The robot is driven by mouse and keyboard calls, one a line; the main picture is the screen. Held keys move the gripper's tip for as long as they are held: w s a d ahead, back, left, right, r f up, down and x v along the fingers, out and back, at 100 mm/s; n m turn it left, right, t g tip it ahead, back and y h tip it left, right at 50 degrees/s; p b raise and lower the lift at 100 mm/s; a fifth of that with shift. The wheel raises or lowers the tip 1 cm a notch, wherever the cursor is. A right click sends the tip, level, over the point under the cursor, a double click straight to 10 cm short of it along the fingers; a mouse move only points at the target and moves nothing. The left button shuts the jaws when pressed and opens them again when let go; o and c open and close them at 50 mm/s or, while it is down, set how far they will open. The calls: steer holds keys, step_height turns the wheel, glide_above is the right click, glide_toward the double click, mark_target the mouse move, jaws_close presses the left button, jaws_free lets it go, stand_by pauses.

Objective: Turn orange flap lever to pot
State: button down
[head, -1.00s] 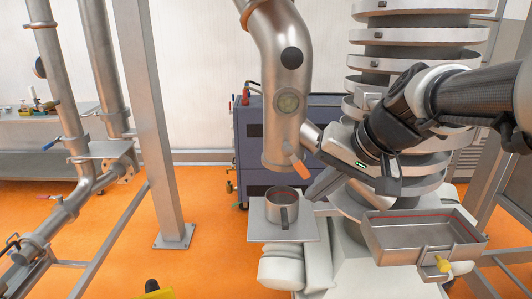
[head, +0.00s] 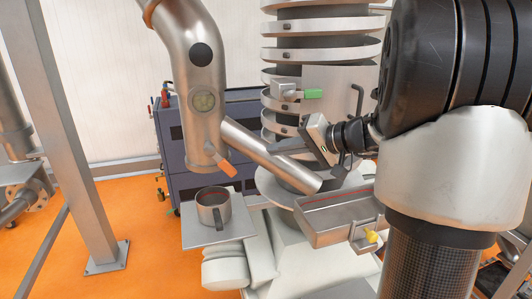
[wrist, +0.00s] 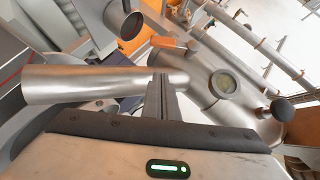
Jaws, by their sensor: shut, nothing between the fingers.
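The orange flap lever (head: 227,169) sticks out low on the steel pipe (head: 205,125) and points down and right. In the wrist view the lever (wrist: 168,42) lies above my fingertips, apart from them. The pot (head: 213,207), a steel mug with a handle, stands upright under the pipe's lower end on a square plate (head: 190,238). My gripper (head: 275,147) is right of the lever, by the slanting side tube (head: 265,153). In the wrist view my gripper (wrist: 160,80) has its fingers together and empty, in front of that tube.
A steel tray (head: 335,222) with a yellow knob (head: 371,236) is at the lower right. A green-handled lever (head: 312,93) is on the ringed column (head: 320,27) behind my gripper. A steel post (head: 75,150) stands at the left. Open orange floor (head: 140,265) lies left of the plate.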

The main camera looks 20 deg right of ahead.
mark_target(220, 159)
steer(key=w+a+f+p, duration=0.2)
steer(key=w+a+f, duration=0.3)
steer(key=a, duration=0.3)
steer(key=shift+w+a+f, duration=0.15)
steer(key=shift+w+f, duration=0.2)
steer(key=shift+w, duration=0.1)
steer(key=shift+w+f+b, duration=0.1)
steer(key=shift+f+b, duration=0.15)
steer(key=shift+b, duration=0.2)
